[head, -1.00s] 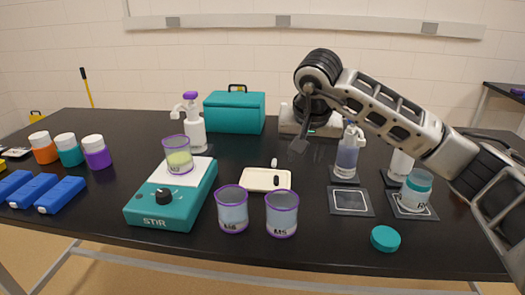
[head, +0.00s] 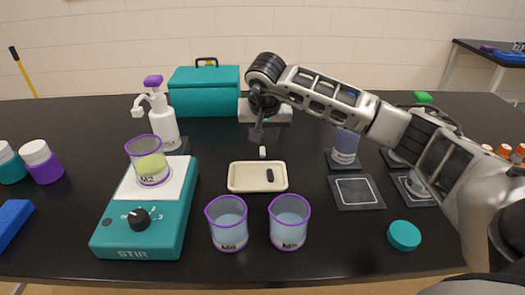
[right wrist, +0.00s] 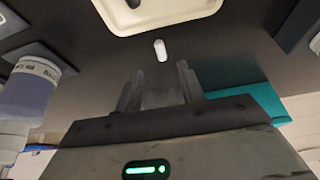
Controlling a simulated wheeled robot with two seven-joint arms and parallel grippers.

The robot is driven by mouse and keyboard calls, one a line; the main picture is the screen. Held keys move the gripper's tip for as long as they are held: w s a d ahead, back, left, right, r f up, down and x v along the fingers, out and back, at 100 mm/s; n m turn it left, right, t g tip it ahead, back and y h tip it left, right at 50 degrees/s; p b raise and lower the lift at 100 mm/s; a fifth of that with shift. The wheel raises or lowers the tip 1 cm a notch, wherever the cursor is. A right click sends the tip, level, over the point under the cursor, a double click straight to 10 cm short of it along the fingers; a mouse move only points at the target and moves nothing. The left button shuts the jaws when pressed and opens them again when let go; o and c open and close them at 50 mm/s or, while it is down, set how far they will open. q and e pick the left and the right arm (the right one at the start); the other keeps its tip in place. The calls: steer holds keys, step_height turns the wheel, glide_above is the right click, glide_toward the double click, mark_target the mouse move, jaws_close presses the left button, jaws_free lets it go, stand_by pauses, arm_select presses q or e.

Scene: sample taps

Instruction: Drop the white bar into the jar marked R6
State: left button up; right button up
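The white bar (head: 262,152) is a small capsule-shaped piece lying on the black table just behind a cream tray (head: 235,188). My right gripper (head: 257,136) points down just behind and above the bar. In the right wrist view the bar (right wrist: 160,50) lies beyond the gap between the two spread fingers (right wrist: 160,78), apart from them, and nothing is held. A jar (head: 416,187) at the right is mostly hidden by my right arm, and its label cannot be read now. A teal lid (head: 404,236) lies in front of it. My left gripper is not in view.
A dark bar (head: 270,175) lies in the tray. Two purple-rimmed beakers (head: 228,224) stand in front; another (head: 151,162) stands on the teal stirrer (head: 145,240). A teal case (head: 203,92) and pump bottle (head: 162,122) stand behind. A dispenser (head: 346,147) stands right of the gripper.

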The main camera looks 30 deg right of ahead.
mark_target(263, 151)
steer(key=shift+p+x, duration=0.45)
steer(key=shift+x, duration=2.55)
steer(key=shift+a, duration=0.1)
jaws_close()
